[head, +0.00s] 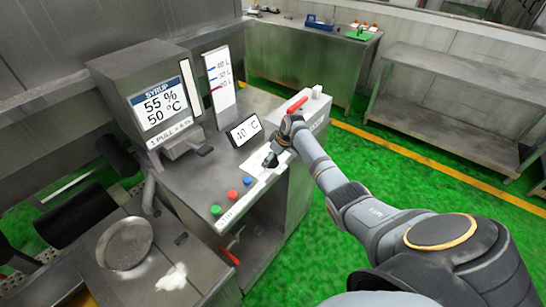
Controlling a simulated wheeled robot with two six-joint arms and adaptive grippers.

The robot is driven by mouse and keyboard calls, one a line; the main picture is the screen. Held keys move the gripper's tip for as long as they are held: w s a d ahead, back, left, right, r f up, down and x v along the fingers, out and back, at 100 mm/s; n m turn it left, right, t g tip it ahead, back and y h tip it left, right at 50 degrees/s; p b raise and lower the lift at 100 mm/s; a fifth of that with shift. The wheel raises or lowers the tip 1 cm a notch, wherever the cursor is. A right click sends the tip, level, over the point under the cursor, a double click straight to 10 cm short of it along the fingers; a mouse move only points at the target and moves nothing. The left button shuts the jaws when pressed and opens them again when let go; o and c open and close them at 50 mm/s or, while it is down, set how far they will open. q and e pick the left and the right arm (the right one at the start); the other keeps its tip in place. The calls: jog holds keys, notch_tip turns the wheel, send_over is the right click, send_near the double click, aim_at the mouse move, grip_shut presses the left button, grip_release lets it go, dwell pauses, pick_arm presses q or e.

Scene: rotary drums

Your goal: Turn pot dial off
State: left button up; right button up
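My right arm reaches in from the right. Its dark gripper (270,161) is at the top of the steel machine (185,180), over a white label plate (255,163) just below a small display (243,130) reading about 40 °C. I cannot make out a dial there; the gripper and wrist cover part of that spot. The fingers are too small to tell whether they are open or shut, or touching anything. My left gripper is not in view.
Green, red and blue buttons (232,194) line the machine's front edge. A syrup display box (158,104) stands at the left and a red handle (297,104) at the back. A round metal pan (125,244) sits lower left. Green floor (400,185) is open to the right.

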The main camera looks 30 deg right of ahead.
jog(key=v, duration=1.2)
jog(key=shift+f, duration=0.1)
